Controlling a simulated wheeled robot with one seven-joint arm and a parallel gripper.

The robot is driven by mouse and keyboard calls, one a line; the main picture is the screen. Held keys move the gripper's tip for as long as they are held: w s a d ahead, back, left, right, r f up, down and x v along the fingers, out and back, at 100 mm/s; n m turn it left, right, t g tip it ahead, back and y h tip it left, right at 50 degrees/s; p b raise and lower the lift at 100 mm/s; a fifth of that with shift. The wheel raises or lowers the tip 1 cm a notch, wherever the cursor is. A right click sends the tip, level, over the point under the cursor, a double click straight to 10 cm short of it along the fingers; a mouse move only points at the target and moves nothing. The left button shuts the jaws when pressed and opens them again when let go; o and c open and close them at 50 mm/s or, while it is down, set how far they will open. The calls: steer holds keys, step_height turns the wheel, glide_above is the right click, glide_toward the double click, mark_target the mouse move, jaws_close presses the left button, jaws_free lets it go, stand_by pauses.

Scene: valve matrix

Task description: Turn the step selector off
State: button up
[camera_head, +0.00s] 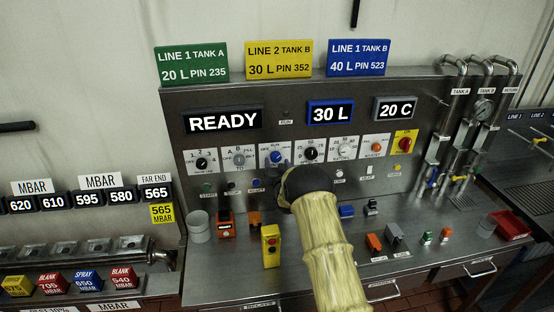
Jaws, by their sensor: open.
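A row of selector knobs runs across the steel panel (300,98). A black knob numbered around its plate (201,163) is at the left, then a grey knob with an OFF mark (239,159), a blue knob (276,156), a black knob (311,154) and a pale knob (346,150). The captions are too small to tell surely which is the step selector. My gripper (281,172) is open just below the blue knob, in front of the panel. Its fingers are dark and partly hidden by my wrist; contact with the knob cannot be told.
The READY display (223,120) and 30 L display (330,112) are above the knobs. A red knob on a yellow plate (405,143) is at the row's right. A yellow push-button box (270,246) and orange blocks crowd the bench below. Pipes (455,120) rise at right.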

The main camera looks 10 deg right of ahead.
steer(key=shift+w, duration=0.9)
steer(key=c, duration=1)
